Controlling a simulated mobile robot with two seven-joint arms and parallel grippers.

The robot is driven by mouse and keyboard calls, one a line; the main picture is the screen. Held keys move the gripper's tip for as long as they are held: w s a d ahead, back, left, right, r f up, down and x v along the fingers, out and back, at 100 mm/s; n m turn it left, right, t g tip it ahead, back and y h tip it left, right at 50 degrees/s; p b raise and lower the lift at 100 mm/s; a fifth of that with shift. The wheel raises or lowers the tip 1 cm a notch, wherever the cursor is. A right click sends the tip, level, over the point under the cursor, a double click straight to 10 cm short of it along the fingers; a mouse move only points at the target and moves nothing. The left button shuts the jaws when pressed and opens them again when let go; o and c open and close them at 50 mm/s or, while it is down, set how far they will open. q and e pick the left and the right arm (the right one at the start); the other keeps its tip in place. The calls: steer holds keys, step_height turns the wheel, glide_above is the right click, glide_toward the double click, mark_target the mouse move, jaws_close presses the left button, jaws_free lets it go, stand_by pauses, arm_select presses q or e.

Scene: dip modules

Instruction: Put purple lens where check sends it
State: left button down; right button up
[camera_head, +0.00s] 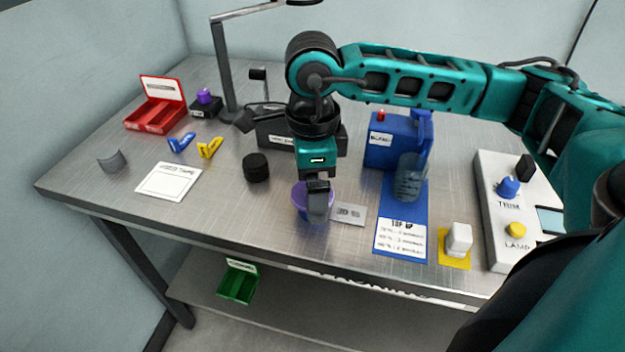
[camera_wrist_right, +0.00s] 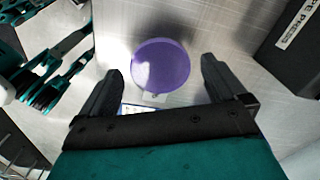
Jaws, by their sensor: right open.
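The purple lens (camera_head: 300,196) is a round violet disc near the front middle of the metal table, partly hidden behind my right gripper (camera_head: 318,208) in the head view. In the right wrist view the lens (camera_wrist_right: 160,65) lies between the two open fingers (camera_wrist_right: 160,85), which stand apart from its sides with nothing held. A small grey label card (camera_head: 349,214) lies just right of the lens. A dark box with a white label (camera_head: 275,138) stands behind my wrist, partly hidden. My left gripper is not shown in the head view.
A white control panel (camera_head: 500,215) is at right. A black cylinder (camera_head: 256,167), red tray (camera_head: 155,117) and white sheet (camera_head: 168,181) lie left. A green bin (camera_head: 238,284) sits below.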

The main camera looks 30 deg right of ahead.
steer(key=shift+r, duration=0.1)
step_height(320, 180, up, 12)
steer(key=p, duration=0.1)
stand_by(0.4)
stand_by(0.5)
